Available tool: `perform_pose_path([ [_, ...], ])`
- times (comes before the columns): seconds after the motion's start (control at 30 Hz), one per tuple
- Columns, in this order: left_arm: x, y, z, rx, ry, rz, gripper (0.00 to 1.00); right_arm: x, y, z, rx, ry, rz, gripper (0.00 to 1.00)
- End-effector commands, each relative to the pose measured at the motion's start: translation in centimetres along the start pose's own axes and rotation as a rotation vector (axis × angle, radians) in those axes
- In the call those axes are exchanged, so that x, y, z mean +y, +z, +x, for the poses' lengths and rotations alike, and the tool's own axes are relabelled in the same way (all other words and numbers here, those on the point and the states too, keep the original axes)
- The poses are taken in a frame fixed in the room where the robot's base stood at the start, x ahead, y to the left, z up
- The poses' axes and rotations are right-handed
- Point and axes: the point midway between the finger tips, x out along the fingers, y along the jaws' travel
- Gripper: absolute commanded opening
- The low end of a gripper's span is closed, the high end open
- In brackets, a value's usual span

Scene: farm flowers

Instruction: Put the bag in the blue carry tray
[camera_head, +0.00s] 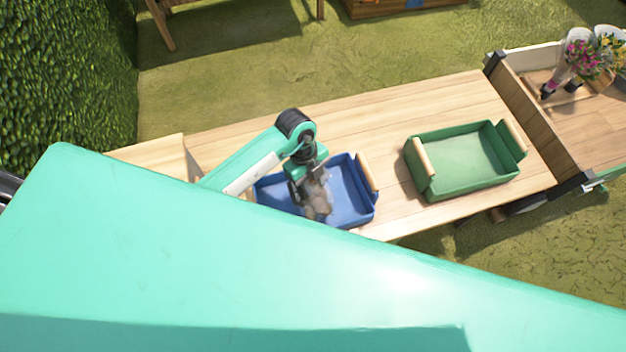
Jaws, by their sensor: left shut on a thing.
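The blue carry tray (352,206) stands on the wooden table, with a wooden handle at its right end. My left gripper (312,186) is over the tray, pointing down, and shut on the bag (319,204). The bag is small and grey-brown. It is over or inside the blue tray; I cannot tell whether it touches the tray floor. My left arm hides part of the tray's left side. My right gripper is not in view.
A green carry tray (425,186) with wooden handles stands to the right on the wooden table (360,125). A wooden cart (535,115) with wrapped flowers (587,58) is at the far right. A hedge (65,75) rises at the left. Bare tabletop lies between the trays.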

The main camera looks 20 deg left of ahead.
Motion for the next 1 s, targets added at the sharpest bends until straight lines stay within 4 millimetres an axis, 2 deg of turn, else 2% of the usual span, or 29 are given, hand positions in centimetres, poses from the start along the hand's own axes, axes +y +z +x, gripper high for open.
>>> perform_pose_path([
  [0.47, 0.0, 0.3, 0.9, 0.0, -0.001, 0.0, 0.0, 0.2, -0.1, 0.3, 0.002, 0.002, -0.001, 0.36],
  [0.5, 0.0, 0.3, 1.0, 0.0, 0.001, -0.001, 0.37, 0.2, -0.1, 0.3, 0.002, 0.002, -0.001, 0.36],
  [0.57, 0.0, 0.3, 1.0, 0.0, 0.001, -0.001, 0.49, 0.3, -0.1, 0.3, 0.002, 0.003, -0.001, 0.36],
  [0.87, 0.0, 0.3, 0.9, 0.0, 0.0, 0.0, 0.51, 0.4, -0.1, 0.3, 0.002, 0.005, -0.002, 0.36],
  [1.0, -0.1, -0.1, -0.2, 0.001, -0.002, 0.0, 0.51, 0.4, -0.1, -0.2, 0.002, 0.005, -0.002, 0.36],
])
